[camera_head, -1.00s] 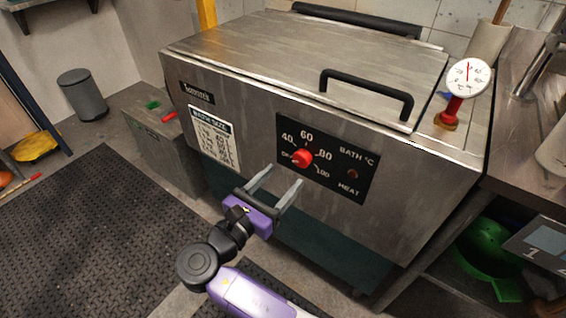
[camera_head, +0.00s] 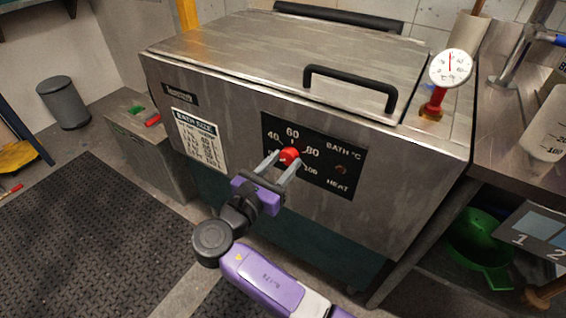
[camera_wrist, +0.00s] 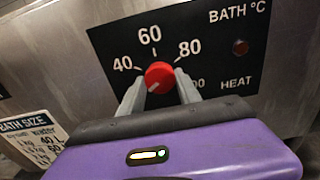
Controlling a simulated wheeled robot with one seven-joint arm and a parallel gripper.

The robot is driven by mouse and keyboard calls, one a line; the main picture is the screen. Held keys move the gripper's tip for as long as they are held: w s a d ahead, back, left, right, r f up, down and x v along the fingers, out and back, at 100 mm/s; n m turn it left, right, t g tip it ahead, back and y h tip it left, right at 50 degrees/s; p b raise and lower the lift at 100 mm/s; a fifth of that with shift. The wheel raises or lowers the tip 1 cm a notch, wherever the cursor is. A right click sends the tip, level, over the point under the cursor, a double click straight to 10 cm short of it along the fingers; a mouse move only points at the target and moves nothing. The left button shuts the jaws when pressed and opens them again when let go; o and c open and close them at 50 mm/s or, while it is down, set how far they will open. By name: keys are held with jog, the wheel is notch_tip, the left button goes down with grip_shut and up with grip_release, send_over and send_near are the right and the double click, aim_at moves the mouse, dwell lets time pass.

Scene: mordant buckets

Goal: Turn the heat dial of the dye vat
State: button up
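The dye vat (camera_head: 230,130) is a steel box with a closed lid and a black front panel. The red heat dial (camera_head: 289,156) sits on that panel, ringed by marks 40, 60, 80 and 100. In the wrist view the dial (camera_wrist: 159,76) has a pale pointer line toward its lower left. My gripper (camera_head: 280,160) is at the panel, its two grey fingers on either side of the dial's lower part. In the wrist view the fingers (camera_wrist: 160,90) stand apart, with the dial between their tips. Whether they touch it is not clear.
A black lid handle (camera_head: 350,82) and a white thermometer gauge (camera_head: 450,68) are on top of the vat. A grey box (camera_head: 150,145) stands left of it. A steel bench with a green container (camera_head: 480,250) below is at right. Dark matting (camera_head: 90,230) covers the floor at left.

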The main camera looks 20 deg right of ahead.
grip_shut()
